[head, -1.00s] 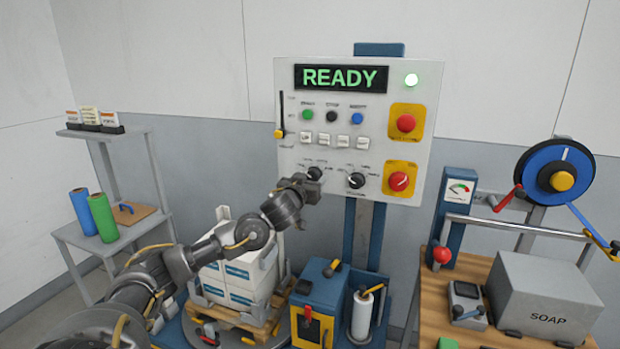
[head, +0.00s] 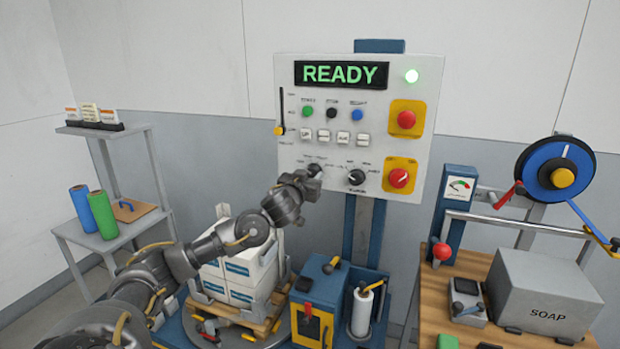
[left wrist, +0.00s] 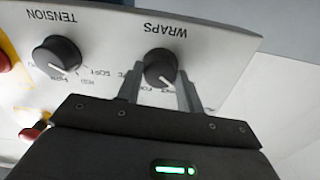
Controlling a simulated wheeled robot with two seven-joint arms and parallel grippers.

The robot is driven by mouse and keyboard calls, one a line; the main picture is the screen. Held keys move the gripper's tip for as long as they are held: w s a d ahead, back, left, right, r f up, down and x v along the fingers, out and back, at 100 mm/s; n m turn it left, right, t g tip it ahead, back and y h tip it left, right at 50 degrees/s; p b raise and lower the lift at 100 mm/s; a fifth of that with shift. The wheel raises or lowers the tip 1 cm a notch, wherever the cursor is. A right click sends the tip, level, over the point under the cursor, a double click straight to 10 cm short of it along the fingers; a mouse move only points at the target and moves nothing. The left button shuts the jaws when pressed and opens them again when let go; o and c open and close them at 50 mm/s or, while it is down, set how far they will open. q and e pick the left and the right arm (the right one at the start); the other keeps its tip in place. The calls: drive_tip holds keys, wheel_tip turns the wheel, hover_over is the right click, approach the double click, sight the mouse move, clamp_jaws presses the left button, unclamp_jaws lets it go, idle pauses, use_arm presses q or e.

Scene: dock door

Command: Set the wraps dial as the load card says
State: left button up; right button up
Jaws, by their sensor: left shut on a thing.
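The wraps dial (head: 315,170) is a black knob with a pale pointer line, low on the left of the white control panel (head: 290,180). In the left wrist view the same dial (left wrist: 161,68) sits between my fingertips under the word WRAPS. My left gripper (left wrist: 158,88) is shut on it; in the head view the gripper (head: 311,181) partly covers the dial and its scale. The printing around the dial is too small and too hidden to read surely. I cannot make out which card is the load card. My right gripper is not in view.
The tension dial (left wrist: 57,57) is beside the wraps dial. Stacked cartons (head: 238,283) stand below my left arm. Cards (head: 91,114) stand on the left shelf.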

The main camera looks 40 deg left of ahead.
use_arm(q)
drive_tip(key=m+b, duration=0.1)
drive_tip(key=m, duration=0.3)
drive_tip(key=shift+f, duration=0.1)
drive_tip(key=shift+m+b, duration=0.55)
drive_tip(key=shift+m, duration=0.75)
drive_tip(key=o, duration=1)
